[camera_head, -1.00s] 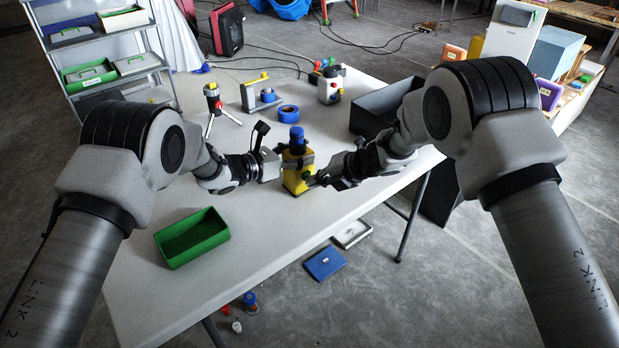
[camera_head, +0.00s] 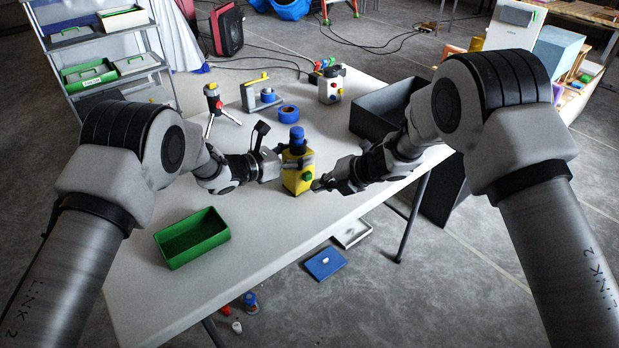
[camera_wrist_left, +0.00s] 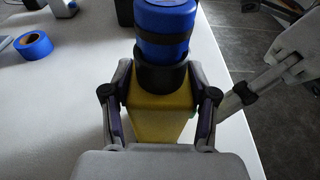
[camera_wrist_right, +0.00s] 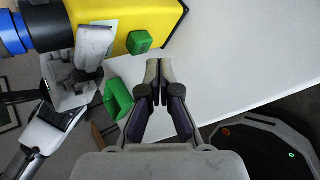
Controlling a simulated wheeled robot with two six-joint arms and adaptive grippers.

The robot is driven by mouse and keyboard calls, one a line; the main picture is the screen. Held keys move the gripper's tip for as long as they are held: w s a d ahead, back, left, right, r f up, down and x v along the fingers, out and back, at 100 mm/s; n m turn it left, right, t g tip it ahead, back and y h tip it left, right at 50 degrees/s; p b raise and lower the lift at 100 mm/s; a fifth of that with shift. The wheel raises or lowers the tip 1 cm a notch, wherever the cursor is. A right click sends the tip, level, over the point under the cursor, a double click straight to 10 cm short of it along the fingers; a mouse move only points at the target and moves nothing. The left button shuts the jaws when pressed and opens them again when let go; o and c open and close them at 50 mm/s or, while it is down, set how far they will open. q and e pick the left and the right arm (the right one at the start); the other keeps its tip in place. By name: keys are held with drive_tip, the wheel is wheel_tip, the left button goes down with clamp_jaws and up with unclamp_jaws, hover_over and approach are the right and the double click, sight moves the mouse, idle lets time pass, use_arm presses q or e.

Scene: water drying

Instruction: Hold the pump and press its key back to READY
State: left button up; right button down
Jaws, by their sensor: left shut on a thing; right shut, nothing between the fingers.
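The pump (camera_head: 293,180) has a yellow body with a black collar and a blue top, and stands upright at the table's right edge. My left gripper (camera_head: 298,160) is shut on its body; the left wrist view shows one finger on each side of the yellow body (camera_wrist_left: 158,118). The green key (camera_wrist_right: 139,42) sticks out of the yellow face in the right wrist view and also shows in the head view (camera_head: 307,177). My right gripper (camera_wrist_right: 158,70) is shut and empty, its tips beside the key with a small gap. No READY marking is legible.
An open green bin (camera_head: 192,238) stands at the table's front left. Blue tape (camera_head: 288,113), a small tripod (camera_head: 214,104) and other devices stand farther back. A dark box (camera_head: 385,108) is at the back right. The table between green bin and pump is clear.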

drive_tip(key=shift+s+d, duration=0.75)
drive_tip(key=shift+s, duration=0.25)
drive_tip(key=shift+s+d, duration=0.7)
drive_tip(key=shift+s, duration=0.3)
